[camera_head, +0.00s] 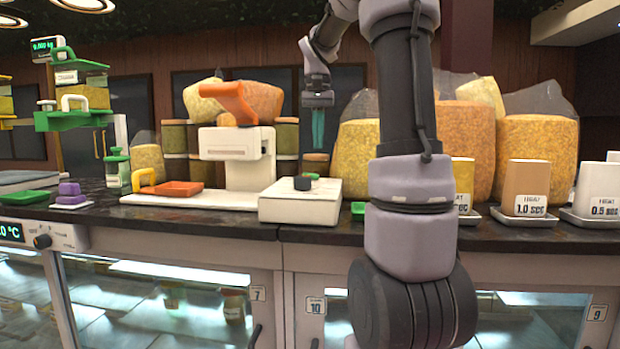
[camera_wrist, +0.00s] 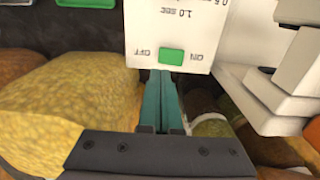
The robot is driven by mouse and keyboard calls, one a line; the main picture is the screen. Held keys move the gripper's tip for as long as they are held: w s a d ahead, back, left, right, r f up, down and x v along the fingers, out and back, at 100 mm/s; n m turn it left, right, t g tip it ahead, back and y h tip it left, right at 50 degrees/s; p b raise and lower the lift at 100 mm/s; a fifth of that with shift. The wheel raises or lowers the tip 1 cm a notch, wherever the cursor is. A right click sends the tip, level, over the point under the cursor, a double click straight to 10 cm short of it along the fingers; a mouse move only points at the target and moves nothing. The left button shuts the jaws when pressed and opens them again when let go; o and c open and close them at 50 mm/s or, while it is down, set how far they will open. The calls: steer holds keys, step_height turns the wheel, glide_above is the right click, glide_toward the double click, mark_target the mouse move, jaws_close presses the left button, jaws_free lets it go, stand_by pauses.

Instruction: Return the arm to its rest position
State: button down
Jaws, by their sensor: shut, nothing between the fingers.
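My gripper (camera_head: 318,128) hangs fingers down above the counter, a little above a white box with a dark knob (camera_head: 302,184). Its teal fingers are shut together with nothing between them. In the wrist view the closed fingers (camera_wrist: 161,102) point toward a white panel (camera_wrist: 175,30) with a green switch (camera_wrist: 171,55) marked ON and OFF. The fingertips appear just short of the switch in that picture; I cannot tell the true gap. My arm rises in front of the counter and bends over at the top, hiding part of the counter behind it.
Large bags of snacks (camera_head: 537,155) line the back right. Labelled containers (camera_head: 524,188) stand at right. Glass cases (camera_head: 170,300) fill the counter front.

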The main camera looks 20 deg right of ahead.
steer(key=s+a+t, duration=0.1)
steer(key=s+a, duration=0.1)
steer(key=s, duration=0.1)
steer(key=s+a+n+t, duration=0.1)
steer(key=s+a, duration=0.1)
steer(key=s, duration=0.1)
steer(key=s+a+t, duration=0.1)
steer(key=s+a, duration=0.1)
steer(key=a, duration=0.1)
steer(key=shift+s+r+n, duration=0.15)
steer(key=shift+s+n, duration=0.15)
steer(key=shift+s, duration=0.1)
steer(key=s+a+f+n+t+y, duration=0.1)
steer(key=s+a+f+t, duration=0.3)
steer(key=s, duration=0.6)
steer(key=shift+s+a+f+y, duration=0.45)
steer(key=shift+a+f, duration=0.2)
steer(key=shift+a, duration=0.5)
